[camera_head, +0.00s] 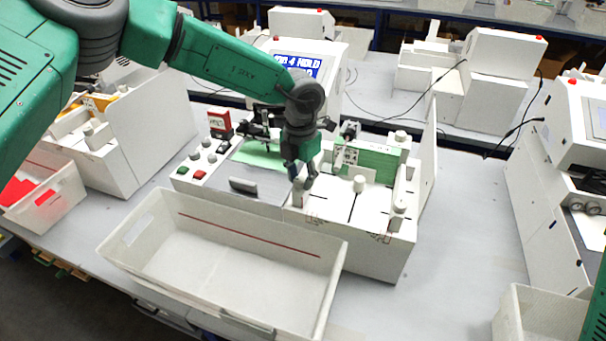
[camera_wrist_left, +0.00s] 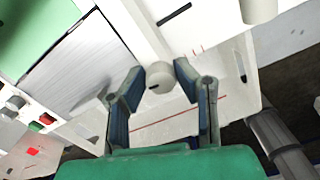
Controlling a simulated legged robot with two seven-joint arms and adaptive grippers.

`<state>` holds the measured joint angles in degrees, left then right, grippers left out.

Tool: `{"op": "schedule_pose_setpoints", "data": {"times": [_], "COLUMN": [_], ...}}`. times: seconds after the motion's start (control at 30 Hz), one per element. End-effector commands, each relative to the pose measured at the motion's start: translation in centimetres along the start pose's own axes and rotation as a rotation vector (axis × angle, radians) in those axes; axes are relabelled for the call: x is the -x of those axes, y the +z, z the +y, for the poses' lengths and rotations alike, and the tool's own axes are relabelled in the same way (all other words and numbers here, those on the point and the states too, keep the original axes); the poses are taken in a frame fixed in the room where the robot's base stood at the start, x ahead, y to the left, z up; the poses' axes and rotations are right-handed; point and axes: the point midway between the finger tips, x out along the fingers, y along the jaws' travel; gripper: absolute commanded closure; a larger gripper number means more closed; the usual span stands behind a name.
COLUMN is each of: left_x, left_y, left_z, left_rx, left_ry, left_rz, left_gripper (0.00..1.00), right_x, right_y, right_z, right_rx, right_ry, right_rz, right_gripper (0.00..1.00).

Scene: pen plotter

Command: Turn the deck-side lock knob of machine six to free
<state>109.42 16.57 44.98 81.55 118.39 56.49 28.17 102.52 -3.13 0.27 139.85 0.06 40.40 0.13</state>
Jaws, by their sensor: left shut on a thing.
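The plotter machine (camera_head: 330,215) stands on the bench in the middle of the head view, with a white deck and several pale knobs. My left gripper (camera_head: 303,184) reaches down onto the near edge of its deck. In the left wrist view, my left gripper (camera_wrist_left: 160,95) has its two fingers on either side of a small round off-white knob (camera_wrist_left: 158,76), and it is shut on that knob. The knob's top has a small dark mark. In the head view the fingers largely hide the knob. My right gripper is in neither view.
A white bin (camera_head: 215,285) stands directly in front of the machine. A control panel with green and red buttons (camera_head: 200,172) is left of the deck. A screen unit (camera_head: 300,65) rises behind. Bare bench (camera_head: 465,220) lies to the right, before another machine (camera_head: 560,190).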

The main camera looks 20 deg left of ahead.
Motion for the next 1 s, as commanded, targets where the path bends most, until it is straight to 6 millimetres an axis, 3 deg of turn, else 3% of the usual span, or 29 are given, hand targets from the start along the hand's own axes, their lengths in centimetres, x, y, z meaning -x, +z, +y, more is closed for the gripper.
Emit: {"op": "schedule_pose_setpoints", "data": {"times": [0.33, 0.8, 0.83, 0.87, 1.0], "left_x": [-0.53, -0.64, -0.64, -0.62, -0.42], "left_y": [-0.52, -0.62, -0.62, -0.6, -0.39], "left_z": [-0.31, -0.49, -0.5, -0.5, -0.43], "left_rx": [0.106, 0.116, 0.116, 0.115, 0.116], "left_ry": [0.001, -0.001, -0.001, -0.002, -0.001], "left_rz": [0.018, 0.021, 0.021, 0.021, 0.014], "left_gripper": [1.0, 1.0, 0.67, 0.56, 0.54], "right_x": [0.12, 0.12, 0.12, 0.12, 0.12], "right_y": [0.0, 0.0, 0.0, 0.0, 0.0], "right_z": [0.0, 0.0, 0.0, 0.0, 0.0], "right_rx": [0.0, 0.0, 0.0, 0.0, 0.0], "right_ry": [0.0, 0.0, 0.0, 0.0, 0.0], "right_rz": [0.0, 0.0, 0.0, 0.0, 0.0], "right_gripper": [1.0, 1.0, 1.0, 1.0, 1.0]}}
